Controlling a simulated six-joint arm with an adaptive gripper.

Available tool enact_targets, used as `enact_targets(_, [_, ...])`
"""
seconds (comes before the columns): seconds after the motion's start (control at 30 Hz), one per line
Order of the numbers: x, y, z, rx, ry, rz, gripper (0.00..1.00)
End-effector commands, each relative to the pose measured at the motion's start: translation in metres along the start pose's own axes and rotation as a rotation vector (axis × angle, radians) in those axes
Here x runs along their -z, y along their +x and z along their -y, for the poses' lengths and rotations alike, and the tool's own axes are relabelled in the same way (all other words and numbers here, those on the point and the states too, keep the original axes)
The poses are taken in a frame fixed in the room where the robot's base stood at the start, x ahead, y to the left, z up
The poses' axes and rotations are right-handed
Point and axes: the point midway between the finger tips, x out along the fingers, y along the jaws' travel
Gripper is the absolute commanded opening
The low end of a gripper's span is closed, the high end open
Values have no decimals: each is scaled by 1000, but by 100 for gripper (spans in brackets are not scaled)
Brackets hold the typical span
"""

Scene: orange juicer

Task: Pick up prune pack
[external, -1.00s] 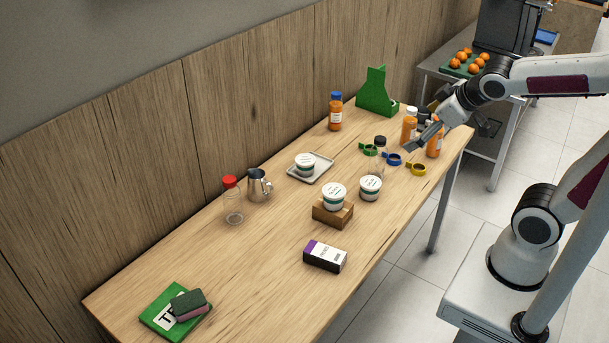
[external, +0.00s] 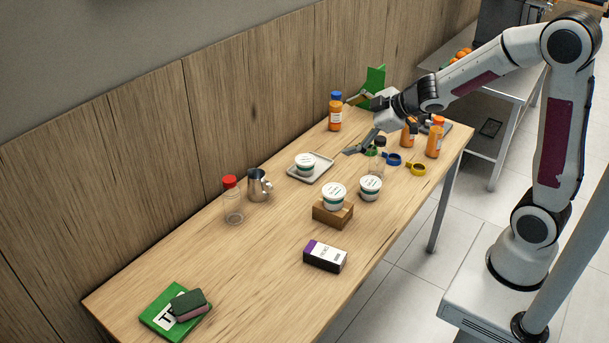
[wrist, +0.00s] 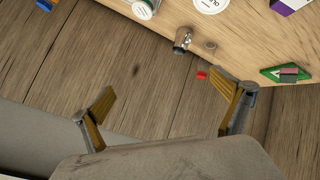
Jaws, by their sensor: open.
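The prune pack (external: 325,256) is a dark box with a white label and a purple end. It lies flat near the front edge of the table, and part of it shows at the top right of the wrist view (wrist: 290,5). My gripper (external: 362,144) is open and empty above the far part of the table, well apart from the pack. In the wrist view both fingers of my gripper (wrist: 167,100) are spread with nothing between them.
A wooden block (external: 333,213) with a white tub (external: 334,195) stands behind the pack, with another tub (external: 370,187) beside it. A red-capped bottle (external: 233,203) and metal pitcher (external: 258,186) stand farther back.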

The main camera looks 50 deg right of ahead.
Motion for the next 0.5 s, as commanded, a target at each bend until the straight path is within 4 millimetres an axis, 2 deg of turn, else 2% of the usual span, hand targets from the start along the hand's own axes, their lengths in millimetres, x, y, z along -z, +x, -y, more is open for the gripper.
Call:
enact_targets(0.03, [-1,11,6,25,-16,-14,100])
enact_targets(0.2, [2,39,28,112,-71,-80,100])
enact_targets(0.5, [-2,76,80,300,-136,-202,100])
